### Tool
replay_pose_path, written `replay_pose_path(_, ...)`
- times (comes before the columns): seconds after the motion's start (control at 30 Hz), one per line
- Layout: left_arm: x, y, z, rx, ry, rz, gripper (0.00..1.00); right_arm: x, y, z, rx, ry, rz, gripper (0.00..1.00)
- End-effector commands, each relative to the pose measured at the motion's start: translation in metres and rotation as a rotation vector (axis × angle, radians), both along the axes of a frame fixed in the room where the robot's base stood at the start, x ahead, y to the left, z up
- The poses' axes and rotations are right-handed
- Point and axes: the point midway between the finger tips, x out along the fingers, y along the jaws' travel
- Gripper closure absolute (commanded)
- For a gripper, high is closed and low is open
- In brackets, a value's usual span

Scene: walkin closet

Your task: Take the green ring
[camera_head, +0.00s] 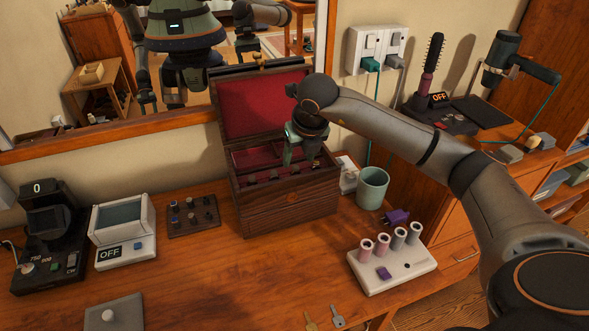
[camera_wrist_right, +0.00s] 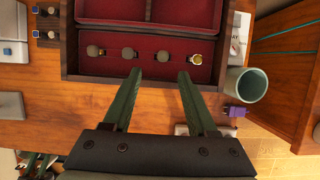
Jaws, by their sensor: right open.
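My right gripper (camera_head: 302,150) is open and empty, pointing down over the front compartment of the open wooden jewellery box (camera_head: 290,208). In the right wrist view its two fingers (camera_wrist_right: 160,76) reach toward the red-lined slot row. Several small knob-like ring pieces sit in that row: three dull greyish ones, such as the left one (camera_wrist_right: 93,50), and a gold-coloured ring (camera_wrist_right: 196,59) at the right end. The fingertips are apart from them in the picture. I cannot make out a clearly green ring. My left gripper is not directly in view.
The box's raised lid (camera_head: 262,103) stands behind the gripper, before a mirror. A green cup (camera_head: 372,188) and a white stand with cylinders (camera_head: 392,265) are to the right. A dark board with small pieces (camera_head: 193,217) lies left. The table front is mostly clear.

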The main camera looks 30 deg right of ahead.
Motion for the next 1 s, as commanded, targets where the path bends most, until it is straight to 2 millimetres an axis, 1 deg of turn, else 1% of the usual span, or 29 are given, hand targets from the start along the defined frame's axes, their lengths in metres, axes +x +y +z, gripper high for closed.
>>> replay_pose_path(0.23, 0.0, 0.0, 0.005, 0.0, 0.0, 0.0, 0.5, 0.01, -0.004, -0.015, 0.003, 0.002, 0.0, 0.42)
replay_pose_path(0.4, 0.0, 0.0, 0.01, 0.0, 0.0, 0.0, 0.5, 0.024, -0.011, -0.033, 0.003, 0.003, 0.001, 0.42)
replay_pose_path(0.53, 0.0, 0.0, 0.01, 0.0, 0.0, 0.0, 0.5, 0.029, -0.012, -0.047, 0.002, 0.001, 0.002, 0.42)
replay_pose_path(0.63, 0.0, 0.0, 0.011, 0.0, 0.0, 0.0, 0.5, 0.031, -0.012, -0.051, 0.001, 0.0, 0.004, 0.42)
replay_pose_path(0.8, 0.0, 0.0, 0.01, 0.0, -0.001, 0.0, 0.5, 0.031, -0.012, -0.051, 0.001, 0.0, 0.004, 0.42)
replay_pose_path(0.87, 0.001, 0.0, 0.011, 0.001, -0.001, -0.001, 0.5, 0.031, -0.012, -0.051, 0.002, -0.001, 0.003, 0.48)
replay_pose_path(1.0, 0.001, 0.0, 0.011, 0.0, -0.002, -0.001, 0.5, 0.031, -0.012, -0.051, 0.002, -0.001, 0.003, 0.63)
